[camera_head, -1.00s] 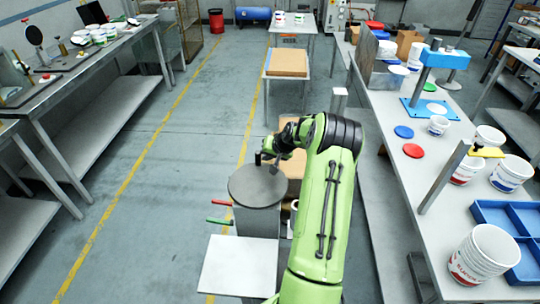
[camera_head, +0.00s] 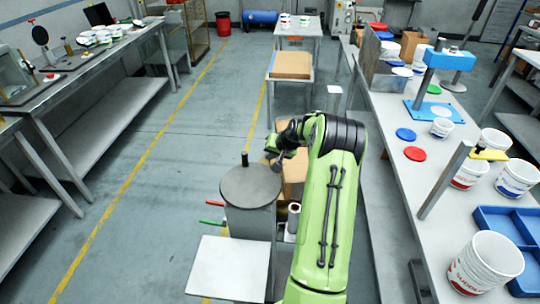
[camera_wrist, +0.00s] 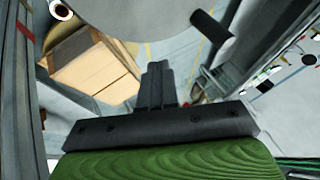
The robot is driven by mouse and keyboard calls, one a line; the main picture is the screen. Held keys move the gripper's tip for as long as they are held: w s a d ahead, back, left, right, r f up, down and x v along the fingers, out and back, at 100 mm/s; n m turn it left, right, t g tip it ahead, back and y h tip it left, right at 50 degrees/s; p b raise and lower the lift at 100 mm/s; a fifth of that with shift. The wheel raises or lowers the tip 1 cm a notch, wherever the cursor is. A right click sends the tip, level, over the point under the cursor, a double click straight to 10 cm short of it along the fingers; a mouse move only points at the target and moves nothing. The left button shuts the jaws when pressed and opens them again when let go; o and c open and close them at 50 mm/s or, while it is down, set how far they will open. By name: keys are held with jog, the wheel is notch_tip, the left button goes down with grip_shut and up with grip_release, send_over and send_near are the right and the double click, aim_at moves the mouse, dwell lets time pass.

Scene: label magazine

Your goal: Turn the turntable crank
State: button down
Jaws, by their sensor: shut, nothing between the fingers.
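The turntable is a grey round disc (camera_head: 250,188) on a grey stand, left of my arm in the head view. Its crank knob (camera_head: 245,158) is a black upright peg at the far edge of the disc. In the wrist view the pale disc (camera_wrist: 130,14) fills the top and the black knob (camera_wrist: 211,27) stands out at its edge, right of the fingers. My gripper (camera_wrist: 158,72) is shut and empty, with its fingers apart from the knob. In the head view my gripper is to the right of the knob, partly hidden by my own wrist.
Red (camera_head: 214,203) and green (camera_head: 212,222) handles stick out left of the stand, above a white panel (camera_head: 228,268). A cardboard box (camera_head: 293,178) stands behind my wrist. The bench at right holds tubs, lids and a blue press (camera_head: 449,59). The floor at left is clear.

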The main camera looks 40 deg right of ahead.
jog(key=r, duration=0.1)
jog(key=s+r, duration=0.1)
jog(key=a+r, duration=0.1)
jog(key=shift+s+r, duration=0.35)
jog(key=shift+r, duration=0.05)
jog(key=v, duration=0.2)
jog(key=d+v, duration=0.1)
jog(key=v, duration=0.2)
jog(key=shift+s, duration=0.15)
